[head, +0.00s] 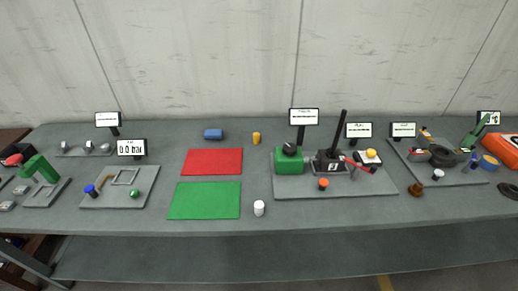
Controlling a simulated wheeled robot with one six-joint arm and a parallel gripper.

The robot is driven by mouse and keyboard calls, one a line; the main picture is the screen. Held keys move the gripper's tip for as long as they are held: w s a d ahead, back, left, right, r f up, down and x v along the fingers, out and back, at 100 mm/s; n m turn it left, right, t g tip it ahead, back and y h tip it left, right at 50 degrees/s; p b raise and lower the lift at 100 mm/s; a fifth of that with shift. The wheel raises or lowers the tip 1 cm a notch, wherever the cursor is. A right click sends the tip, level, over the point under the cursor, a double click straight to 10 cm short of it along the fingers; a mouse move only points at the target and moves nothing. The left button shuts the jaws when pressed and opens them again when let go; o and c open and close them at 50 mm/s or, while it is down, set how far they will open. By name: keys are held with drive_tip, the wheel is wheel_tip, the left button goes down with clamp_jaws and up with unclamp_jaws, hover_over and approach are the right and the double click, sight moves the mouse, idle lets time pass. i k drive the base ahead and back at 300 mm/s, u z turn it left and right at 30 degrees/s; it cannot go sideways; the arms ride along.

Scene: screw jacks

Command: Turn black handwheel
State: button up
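A black round wheel-like part (443,156) lies on the grey board at the right, with a tan-handled piece and a green piece beside it. A black knob (289,149) also sits on top of a green box (289,162) on the middle board. Both are small, and I cannot tell for sure which one is the black handwheel. A separate black ring (508,190) lies at the table's right edge. My gripper is not in view, and nothing is seen touching these parts.
The long grey table (330,212) carries several boards and small signs. A black block with an upright lever (338,133) stands beside the green box. An orange case (502,147) stands far right.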

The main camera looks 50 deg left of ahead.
sight(289, 149)
drive_tip(key=u, duration=1.8)
drive_tip(key=i, duration=1)
